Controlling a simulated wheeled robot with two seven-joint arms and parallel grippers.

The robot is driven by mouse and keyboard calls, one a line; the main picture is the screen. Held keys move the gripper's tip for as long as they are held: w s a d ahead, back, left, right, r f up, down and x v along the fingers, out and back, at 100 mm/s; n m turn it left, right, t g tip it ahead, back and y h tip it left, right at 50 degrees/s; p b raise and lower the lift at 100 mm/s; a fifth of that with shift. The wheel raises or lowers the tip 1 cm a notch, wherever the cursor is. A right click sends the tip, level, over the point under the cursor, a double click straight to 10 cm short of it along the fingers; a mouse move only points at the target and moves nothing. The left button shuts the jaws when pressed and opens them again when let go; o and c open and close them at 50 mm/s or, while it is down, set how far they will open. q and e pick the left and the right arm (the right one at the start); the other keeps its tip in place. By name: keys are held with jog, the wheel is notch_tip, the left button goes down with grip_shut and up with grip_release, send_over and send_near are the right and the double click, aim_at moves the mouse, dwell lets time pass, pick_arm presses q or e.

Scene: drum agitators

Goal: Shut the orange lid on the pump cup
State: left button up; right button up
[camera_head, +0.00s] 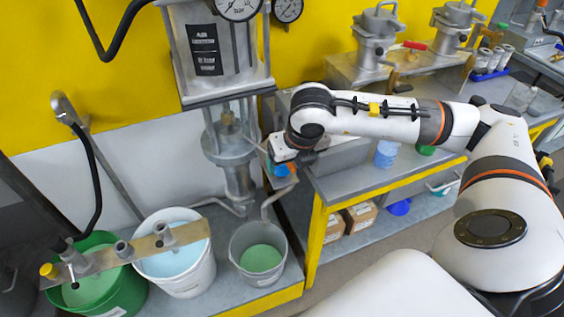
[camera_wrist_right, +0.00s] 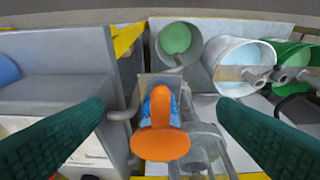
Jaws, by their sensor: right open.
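The orange lid (camera_wrist_right: 160,145) shows in the right wrist view as a rounded flap with a narrower part behind it. Blue parts, which look like the pump cup (camera_wrist_right: 146,112), show at its sides; the lid hides most of them. I cannot tell the lid's exact angle. In the head view a small blue and orange patch (camera_head: 281,170) shows just under my right gripper (camera_head: 288,160), beside the metal pump column (camera_head: 230,150). In the wrist view my right gripper (camera_wrist_right: 161,108) is open, its green fingers on either side of the lid, apart from it. My left gripper is not in view.
A grey bucket (camera_head: 235,249), a white bucket (camera_head: 196,282) and a green bucket (camera_head: 125,297) stand below the pump. A grey workbench (camera_head: 345,184) with a yellow edge is to the right. Pipes run close to the pump.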

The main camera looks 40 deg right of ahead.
jog(key=p+v, duration=0.3)
jog(key=v, duration=0.4)
dwell(0.8)
